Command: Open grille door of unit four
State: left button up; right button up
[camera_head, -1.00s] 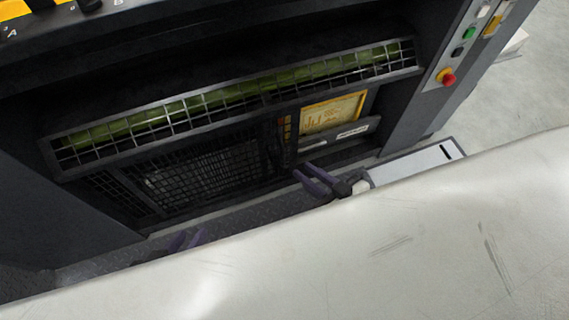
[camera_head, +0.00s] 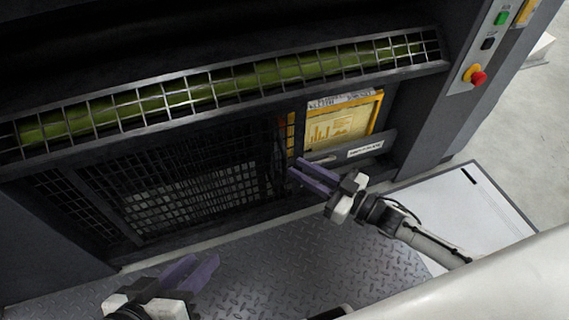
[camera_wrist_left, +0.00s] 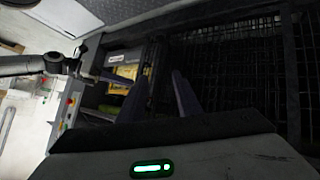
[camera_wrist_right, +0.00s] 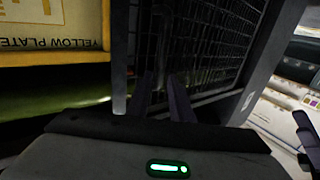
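A dark mesh grille door (camera_head: 195,190) stands upright low in the dark ink unit and looks shut. A slanted silver grille (camera_head: 230,90) runs above it, with a green roller (camera_head: 160,100) behind its bars. My right gripper (camera_head: 299,171) is open and empty, in front of the right end of the dark grille. In the right wrist view its fingers (camera_wrist_right: 163,88) are apart, with mesh beyond them. My left gripper (camera_head: 197,262) is open and empty, low in front of the dark grille. Its fingers (camera_wrist_left: 160,80) are apart in the left wrist view. Contact with the unit is not visible.
A yellow-framed plate (camera_head: 335,128) sits in a bay right of the dark grille, above a labelled ledge (camera_head: 350,152). A red emergency button (camera_head: 478,77) is on the right post. The diamond-plate floor (camera_head: 290,255) is open. A white panel (camera_head: 455,215) lies at the right.

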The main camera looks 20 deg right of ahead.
aim_at(286, 162)
jog(key=b+x, duration=0.1)
jog(key=x, duration=0.4)
jog(key=shift+w+a+b, duration=0.25)
jog(key=shift+w+b, duration=0.05)
jog(key=shift+w, duration=0.05)
pick_arm(q)
jog(key=shift+w+d+r+h, duration=0.1)
jog(key=shift+d+r+h, duration=0.4)
jog(key=shift+r, duration=0.3)
pick_arm(e)
grip_shut()
pick_arm(q)
jog(key=shift+r, duration=0.1)
pick_arm(e)
jog(key=shift+a, duration=0.1)
